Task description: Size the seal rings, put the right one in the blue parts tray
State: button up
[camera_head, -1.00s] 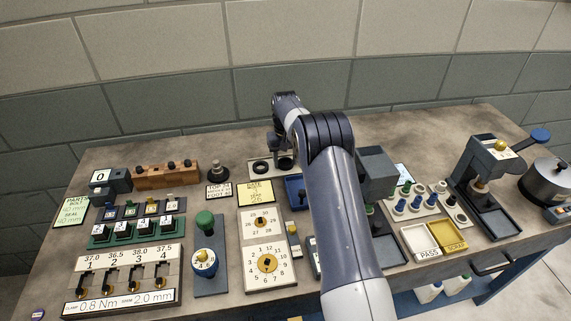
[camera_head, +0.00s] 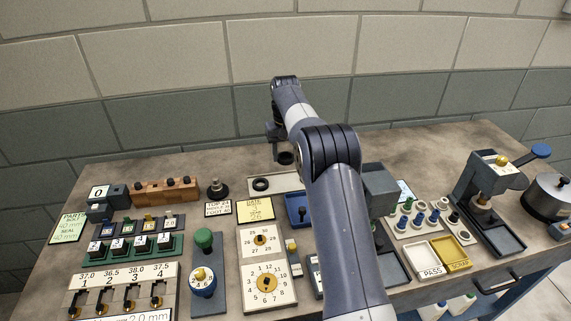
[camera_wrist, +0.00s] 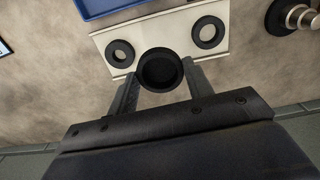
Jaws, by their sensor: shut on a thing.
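My gripper (camera_wrist: 161,84) is shut on a black seal ring (camera_wrist: 159,86), held between its two fingers above the pale ring board. The held ring (camera_head: 285,158) also shows below my wrist in the head view. Two more black rings lie on the pale board (camera_wrist: 164,29): a left ring (camera_wrist: 120,53) and a right ring (camera_wrist: 208,32) in the wrist view. In the head view one ring (camera_head: 261,184) shows on the board; the arm hides part of the board. The blue parts tray (camera_head: 297,211) is in front of the board, partly behind my arm; its edge shows in the wrist view (camera_wrist: 112,9).
A dark knobbed piece (camera_head: 217,190) stands left of the board. A yellow note (camera_head: 255,209) and dial plates (camera_head: 266,240) lie in front. A press (camera_head: 489,185) and the PASS tray (camera_head: 423,258) are to the right. Bare table lies behind the board.

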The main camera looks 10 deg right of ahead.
notch_tip(320, 180, up, 4)
jog(key=p, duration=0.4)
jog(key=shift+f, duration=0.2)
